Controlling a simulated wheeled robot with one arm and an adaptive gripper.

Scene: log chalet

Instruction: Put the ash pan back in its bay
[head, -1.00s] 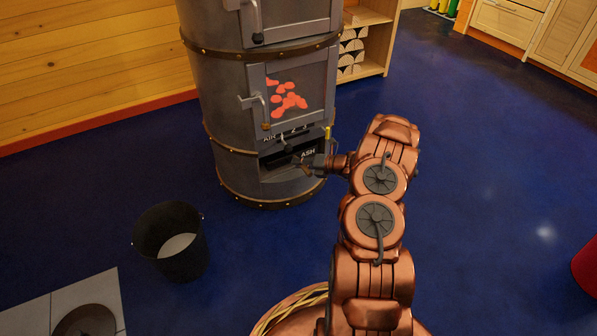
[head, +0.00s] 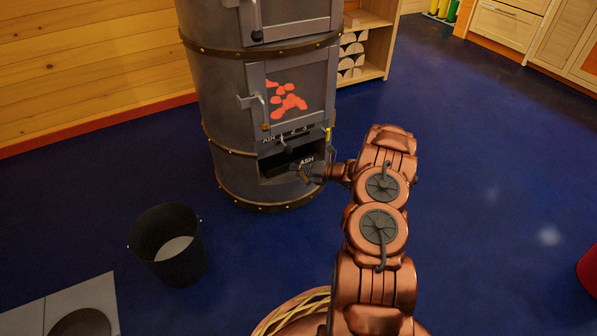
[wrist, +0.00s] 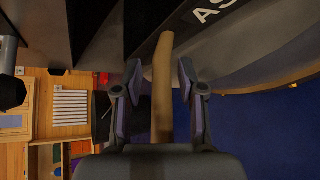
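The stove (head: 225,110) stands at the upper middle in the head view. The dark front of the ash pan (head: 279,165), labelled ASH, is at the low bay beneath the numbered air slider (head: 290,138). I cannot tell whether it is flush. My gripper (head: 306,173) is at the bay's right side, close to the pan's front. In the wrist view, the tan handle (wrist: 162,95) runs between the two fingers of my gripper (wrist: 160,82), with gaps on both sides. The gripper is open around it. Part of the lettered front (wrist: 190,32) shows above.
A black bucket (head: 150,250) stands on the blue floor, left of my arm. Pale tiles with a round dish (head: 80,325) lie at the lower left. A log shelf (head: 370,68) is behind the stove's right side. Open floor (head: 490,170) lies to the right.

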